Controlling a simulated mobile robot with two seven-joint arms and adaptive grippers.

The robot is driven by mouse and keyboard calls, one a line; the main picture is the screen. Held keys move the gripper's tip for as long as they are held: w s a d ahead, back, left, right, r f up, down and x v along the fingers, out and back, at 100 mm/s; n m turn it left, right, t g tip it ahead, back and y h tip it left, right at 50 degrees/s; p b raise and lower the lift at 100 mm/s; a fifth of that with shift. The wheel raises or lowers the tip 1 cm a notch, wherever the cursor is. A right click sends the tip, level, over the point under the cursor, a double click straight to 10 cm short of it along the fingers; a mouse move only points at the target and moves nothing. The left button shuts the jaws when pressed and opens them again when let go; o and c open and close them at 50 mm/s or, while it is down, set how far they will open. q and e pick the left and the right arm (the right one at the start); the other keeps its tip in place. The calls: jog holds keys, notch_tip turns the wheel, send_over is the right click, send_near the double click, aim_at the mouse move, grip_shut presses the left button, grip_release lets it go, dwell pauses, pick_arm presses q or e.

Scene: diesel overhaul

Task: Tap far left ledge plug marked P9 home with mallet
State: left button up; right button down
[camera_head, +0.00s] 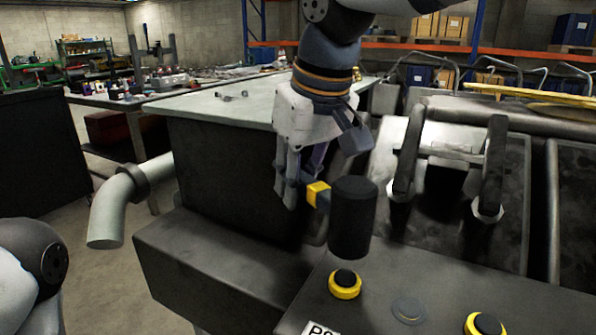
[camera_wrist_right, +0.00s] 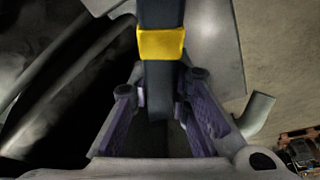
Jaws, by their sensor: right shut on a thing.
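My right gripper (camera_head: 300,180) is shut on the handle of a mallet. The mallet (camera_head: 352,218) has a black cylindrical head and a yellow band near it. The right wrist view shows the dark handle and yellow band (camera_wrist_right: 161,45) at the fingers (camera_wrist_right: 160,88). The head hangs above the ledge, over and slightly right of a black plug with a yellow collar (camera_head: 345,284); a gap shows between them. A white label (camera_head: 320,328) in front of this plug is cut off by the frame; it appears to read P9. My left gripper is out of view.
A second yellow-collared plug (camera_head: 485,324) sits farther right on the dark ledge (camera_head: 450,285), with a flat grey disc (camera_head: 408,310) between. Engine covers with dark brackets (camera_head: 490,170) rise behind. A grey pipe (camera_head: 118,205) juts out left.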

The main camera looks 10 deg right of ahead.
jog(key=shift+r, duration=0.1)
dwell(0.3)
notch_tip(320, 180, down, 6)
jog(key=shift+s, duration=0.1)
notch_tip(320, 180, up, 4)
jog(key=shift+r, duration=0.15)
dwell(0.4)
